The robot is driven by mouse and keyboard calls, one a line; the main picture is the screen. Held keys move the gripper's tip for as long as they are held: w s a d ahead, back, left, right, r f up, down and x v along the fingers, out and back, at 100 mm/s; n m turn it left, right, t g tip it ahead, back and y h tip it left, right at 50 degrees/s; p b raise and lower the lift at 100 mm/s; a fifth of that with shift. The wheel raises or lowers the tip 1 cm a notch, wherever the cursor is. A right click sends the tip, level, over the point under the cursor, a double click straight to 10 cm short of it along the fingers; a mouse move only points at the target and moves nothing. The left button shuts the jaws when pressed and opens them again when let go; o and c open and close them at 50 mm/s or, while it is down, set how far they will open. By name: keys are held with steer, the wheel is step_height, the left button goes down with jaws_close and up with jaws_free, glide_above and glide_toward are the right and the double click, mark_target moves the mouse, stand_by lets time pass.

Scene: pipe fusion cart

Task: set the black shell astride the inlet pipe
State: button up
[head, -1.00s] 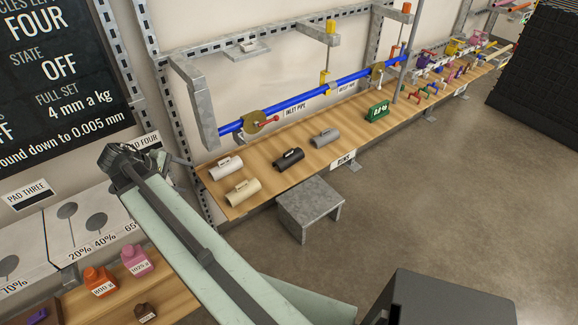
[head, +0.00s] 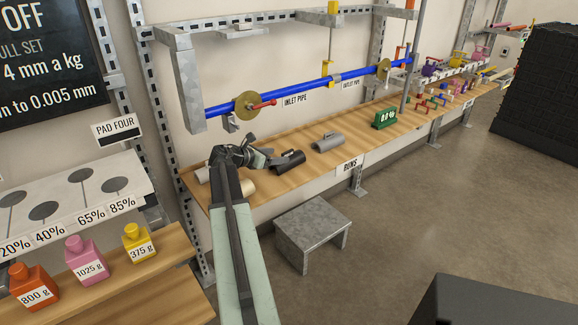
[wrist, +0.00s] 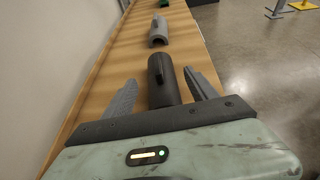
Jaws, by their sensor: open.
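The black shell (head: 287,162) lies on the wooden bench (head: 355,143), its handle on top. In the wrist view the black shell (wrist: 163,80) sits between the two fingers of my gripper (wrist: 163,92), with a gap on each side. My gripper (head: 262,157) is open and close beside the shell in the head view; it holds nothing.
A grey shell (head: 328,143) lies further along the bench. A grey metal step (head: 312,226) stands in front.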

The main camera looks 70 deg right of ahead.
mark_target(288, 151)
steer(key=b+x, duration=0.2)
steer(key=x, duration=0.5)
steer(key=shift+d+f+b, duration=0.2)
steer(key=shift+b, duration=0.1)
steer(key=shift+r, duration=0.1)
steer(key=shift+c, duration=0.4)
steer(key=c, duration=1.3)
steer(key=shift+o, duration=0.2)
steer(key=shift+r, duration=0.1)
step_height(288, 151, up, 3)
steer(key=p, duration=0.3)
steer(key=shift+r+p, duration=0.25)
steer(key=shift+p, duration=0.15)
steer(key=s+a, duration=0.3)
steer(key=a, duration=0.1)
steer(key=s+a+p, duration=0.1)
steer(key=s+a, duration=0.2)
steer(key=a, duration=0.1)
steer(key=s+a+r, duration=0.1)
steer(key=s+a, duration=0.2)
steer(key=a, duration=0.1)
steer(key=shift+r, duration=0.15)
steer(key=shift+s+a, duration=0.3)
steer(key=shift+a, duration=0.2)
jaws_close()
